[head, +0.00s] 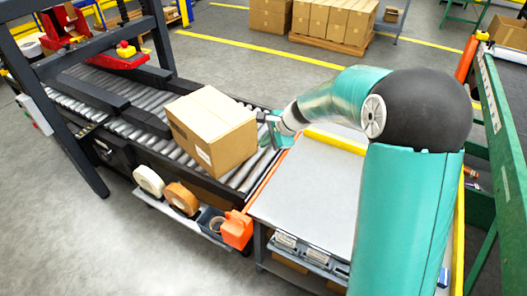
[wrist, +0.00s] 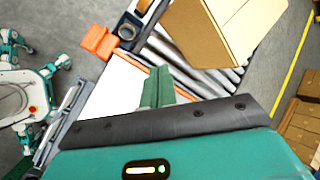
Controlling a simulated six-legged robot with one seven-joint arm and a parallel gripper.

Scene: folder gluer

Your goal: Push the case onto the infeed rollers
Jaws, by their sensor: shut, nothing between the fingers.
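The case, a closed brown carton (head: 212,131), sits on the infeed rollers (head: 243,178) in the head view, a little in from their near end. It also shows at the top of the wrist view (wrist: 215,32), with rollers (wrist: 185,68) beneath and beside it. My gripper (head: 270,130) is at the right side of the case, over the end of the rollers by the side table. In the wrist view its green fingers (wrist: 157,88) are together with nothing between them, and they look apart from the case. Contact cannot be told in the head view.
A grey-topped table (head: 310,190) adjoins the roller end. Tape rolls (head: 182,198) and an orange holder (head: 237,230) sit on a shelf along the near side. A dark frame with red-and-yellow parts (head: 125,55) spans the rollers further left. Stacked cartons (head: 335,20) stand behind.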

